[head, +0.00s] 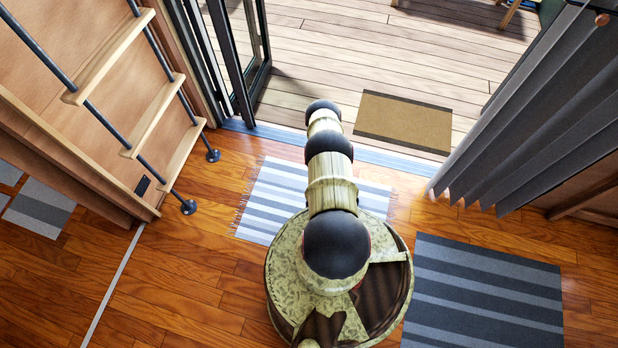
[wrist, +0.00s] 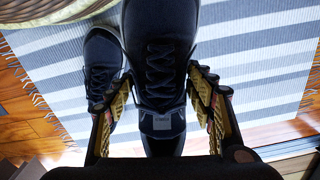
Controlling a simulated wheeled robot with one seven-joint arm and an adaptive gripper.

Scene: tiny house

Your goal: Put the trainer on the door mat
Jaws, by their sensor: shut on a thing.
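In the wrist view my gripper (wrist: 161,78) is shut on a dark navy trainer (wrist: 160,45) with dark laces and a pale label, its fingers on both sides of it. A second dark shoe (wrist: 102,72) is beside it on the left, over the striped rug. The head view shows neither shoe, and my arm hides my gripper there. The door mat (head: 403,119), tan with dark end bands, lies on the wooden deck just outside the open doorway. Nothing is seen on the mat.
The grey-and-white striped rug (head: 270,202) lies inside the threshold (head: 385,158). A dark striped rug (head: 482,300) lies to the right. A ladder (head: 150,110) and folded glass door (head: 245,60) stand left of the doorway, a grey curtain (head: 530,110) right. The deck around the mat looks clear.

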